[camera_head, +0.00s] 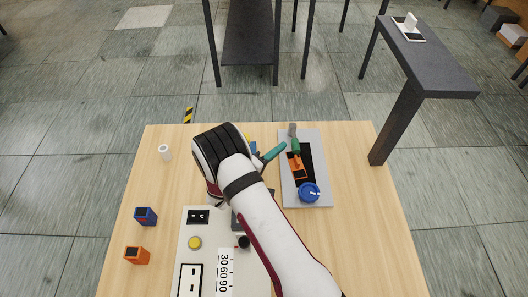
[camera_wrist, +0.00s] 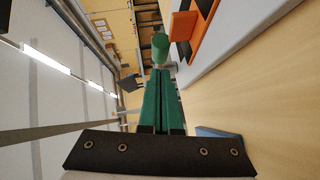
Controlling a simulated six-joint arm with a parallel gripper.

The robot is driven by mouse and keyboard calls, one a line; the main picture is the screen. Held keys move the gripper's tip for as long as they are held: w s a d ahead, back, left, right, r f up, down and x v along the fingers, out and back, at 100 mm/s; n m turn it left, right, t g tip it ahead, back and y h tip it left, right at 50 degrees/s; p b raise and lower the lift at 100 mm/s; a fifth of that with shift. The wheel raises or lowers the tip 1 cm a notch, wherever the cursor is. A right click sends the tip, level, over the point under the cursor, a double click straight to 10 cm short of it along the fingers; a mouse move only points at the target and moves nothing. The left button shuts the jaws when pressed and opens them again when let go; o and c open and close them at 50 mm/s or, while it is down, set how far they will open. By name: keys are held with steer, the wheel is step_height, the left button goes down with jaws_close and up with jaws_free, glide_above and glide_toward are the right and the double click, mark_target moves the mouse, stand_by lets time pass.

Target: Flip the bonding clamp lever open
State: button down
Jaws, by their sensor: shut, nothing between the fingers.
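The bonding clamp's lever has a green grip (camera_head: 295,143) with a grey end, at the far part of the grey plate (camera_head: 315,190). Its orange part (camera_head: 297,166) lies on the plate's black strip. In the wrist view the grip's round green face (camera_wrist: 160,46) stands just beyond my fingertips, and the orange part (camera_wrist: 184,28) is to its right. My gripper (camera_head: 284,146) has green fingers pressed together and empty, left of the grip. It points at the grip in the wrist view (camera_wrist: 161,72); I cannot tell if they touch.
A blue round knob (camera_head: 309,192) sits on the plate's near half. A white panel (camera_head: 207,240) with switches and a yellow button lies under my arm. A blue block (camera_head: 146,216), an orange block (camera_head: 137,255) and a white cylinder (camera_head: 165,152) stand left. The table's right side is clear.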

steer(key=shift+d+f, duration=0.15)
steer(key=shift+d, duration=0.5)
steer(key=shift+s+d, duration=0.2)
steer(key=shift+d, duration=0.5)
steer(key=a, duration=0.1)
steer(key=s+a+r, duration=0.1)
steer(key=a, duration=0.3)
steer(key=shift+s+r, duration=0.15)
steer(key=shift+s, duration=0.15)
steer(key=v, duration=0.5)
steer(key=s+d+v, duration=0.1)
steer(key=v, duration=0.2)
steer(key=shift+s+a, duration=0.1)
